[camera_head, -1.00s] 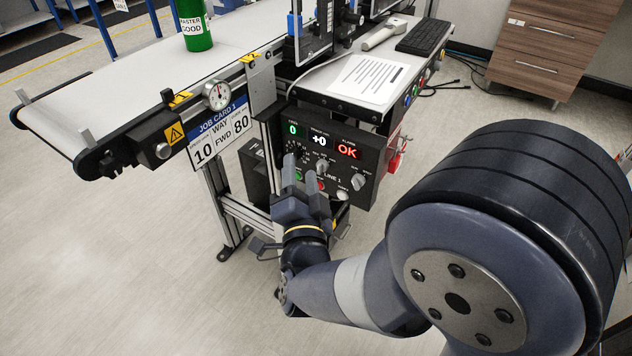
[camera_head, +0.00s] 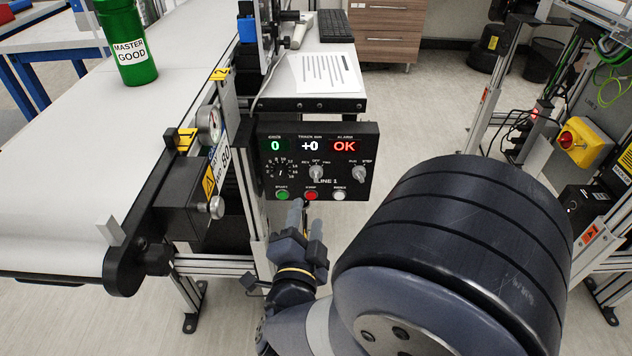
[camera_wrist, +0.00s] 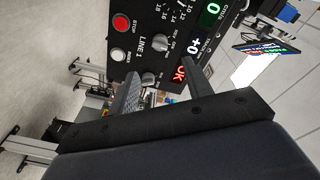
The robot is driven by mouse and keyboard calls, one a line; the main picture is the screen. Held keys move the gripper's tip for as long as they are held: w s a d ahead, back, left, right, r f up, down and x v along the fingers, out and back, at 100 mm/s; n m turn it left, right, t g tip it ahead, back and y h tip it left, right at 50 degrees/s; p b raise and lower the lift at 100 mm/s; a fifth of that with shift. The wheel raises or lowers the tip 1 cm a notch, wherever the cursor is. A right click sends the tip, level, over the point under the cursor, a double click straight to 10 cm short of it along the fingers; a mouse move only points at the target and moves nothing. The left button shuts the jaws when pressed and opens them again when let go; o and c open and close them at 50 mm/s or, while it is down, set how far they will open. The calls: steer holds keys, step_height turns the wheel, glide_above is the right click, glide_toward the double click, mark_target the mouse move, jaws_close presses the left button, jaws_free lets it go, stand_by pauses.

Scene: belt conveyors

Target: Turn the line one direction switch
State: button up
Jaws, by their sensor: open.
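The line one control panel (camera_head: 345,190) is black, with displays, a dial, knobs and buttons. The direction switch (camera_head: 317,172) is a grey knob at its middle, under REV, OFF and FWD marks. It also shows in the wrist view (camera_wrist: 161,43), above the gap between my fingers. Its exact pointing is too small to tell. My gripper (camera_head: 307,222) is open and empty, just below and in front of the panel's lower edge in the head view. In the wrist view its two fingers (camera_wrist: 160,78) reach toward the panel, apart from the direction switch.
Beside the switch are the RUN/STEP knob (camera_head: 359,174), the speed dial (camera_head: 281,171) and the green (camera_head: 282,195), red (camera_head: 311,195) and white (camera_head: 339,195) buttons. The conveyor (camera_head: 75,185) stands left. A green bottle (camera_head: 127,45) stands on it. Open floor lies behind the panel.

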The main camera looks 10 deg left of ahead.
mark_target(315, 178)
steer(key=w, duration=0.7)
steer(key=w+a+b, duration=0.1)
steer(key=w, duration=0.2)
steer(key=shift+w+a, duration=0.1)
steer(key=shift+w, duration=0.3)
steer(key=c, duration=0.9)
steer(key=shift+c, duration=0.2)
